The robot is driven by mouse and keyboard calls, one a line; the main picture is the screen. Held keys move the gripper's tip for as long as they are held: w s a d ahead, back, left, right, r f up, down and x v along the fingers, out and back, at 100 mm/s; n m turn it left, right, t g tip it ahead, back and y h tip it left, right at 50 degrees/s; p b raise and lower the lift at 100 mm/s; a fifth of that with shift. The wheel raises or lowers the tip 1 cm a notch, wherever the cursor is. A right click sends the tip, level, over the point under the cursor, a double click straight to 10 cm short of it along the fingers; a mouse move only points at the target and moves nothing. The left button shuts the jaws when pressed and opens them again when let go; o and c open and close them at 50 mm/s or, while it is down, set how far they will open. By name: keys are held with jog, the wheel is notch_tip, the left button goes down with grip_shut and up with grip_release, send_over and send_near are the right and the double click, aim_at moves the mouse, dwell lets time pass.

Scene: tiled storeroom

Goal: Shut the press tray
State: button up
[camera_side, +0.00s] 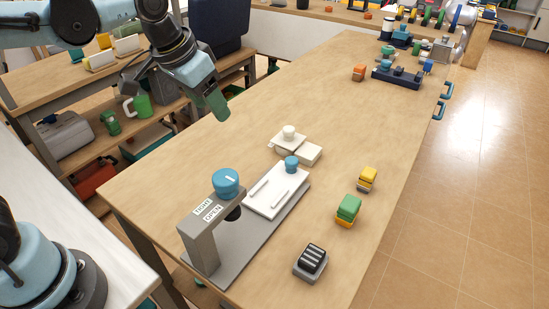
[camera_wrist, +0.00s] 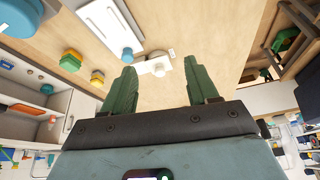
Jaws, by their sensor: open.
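The press is a grey frame (camera_side: 203,243) with a large blue knob (camera_side: 226,182) on top and a label reading TIGHT and OPEN. Its white press tray (camera_side: 265,205) lies on the grey base, extended out from under the frame, with a small blue knob (camera_side: 291,163) at its far end. The tray (camera_wrist: 100,14) and its knob (camera_wrist: 127,53) also show at the top of the wrist view. My gripper (camera_side: 216,114) is above the table's left edge, up and left of the tray, touching nothing. Its green fingers (camera_wrist: 158,76) are apart and empty.
A white block with a round knob (camera_side: 289,131) stands just beyond the tray. Green-yellow blocks (camera_side: 348,210), a yellow block (camera_side: 368,178) and a black-ridged grey block (camera_side: 311,260) are to the right. The middle of the wooden table (camera_side: 300,90) is clear.

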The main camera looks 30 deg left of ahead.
jog(key=w+d+m+g, duration=0.2)
jog(key=w+d, duration=0.4)
jog(key=w, duration=0.1)
jog(key=m+g, duration=0.1)
jog(key=g, duration=0.1)
send_near(291, 160)
jog(key=shift+y, duration=0.3)
jog(key=f, duration=0.9)
jog(key=shift+w+d, duration=0.15)
jog(key=shift+d, duration=0.1)
grip_shut()
